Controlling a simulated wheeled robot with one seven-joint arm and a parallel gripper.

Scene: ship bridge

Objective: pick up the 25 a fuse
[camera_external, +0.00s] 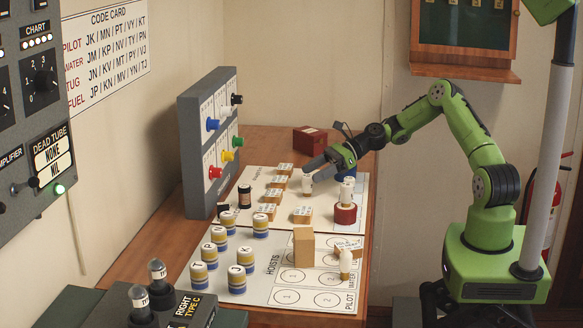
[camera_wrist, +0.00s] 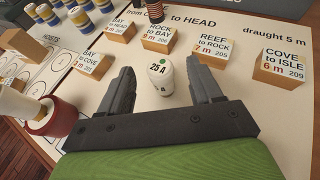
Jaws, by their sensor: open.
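The 25 A fuse (camera_wrist: 160,75) is a small white cylinder with a green dot and black "25 A" lettering. It stands upright on the white chart board, and it also shows in the external view (camera_external: 307,184). My gripper (camera_wrist: 160,88) is open, with one finger on each side of the fuse and gaps to both. In the external view my gripper (camera_external: 312,168) reaches in from the right, low over the board at the fuse.
Wooden route blocks (camera_wrist: 213,45) stand beyond the fuse. A red round holder (camera_external: 345,214) with white pieces on it stands close by on the right. Blue-and-yellow cylinders (camera_external: 238,278) and a tall wooden block (camera_external: 304,246) stand nearer the camera. A switch panel (camera_external: 212,140) rises at left.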

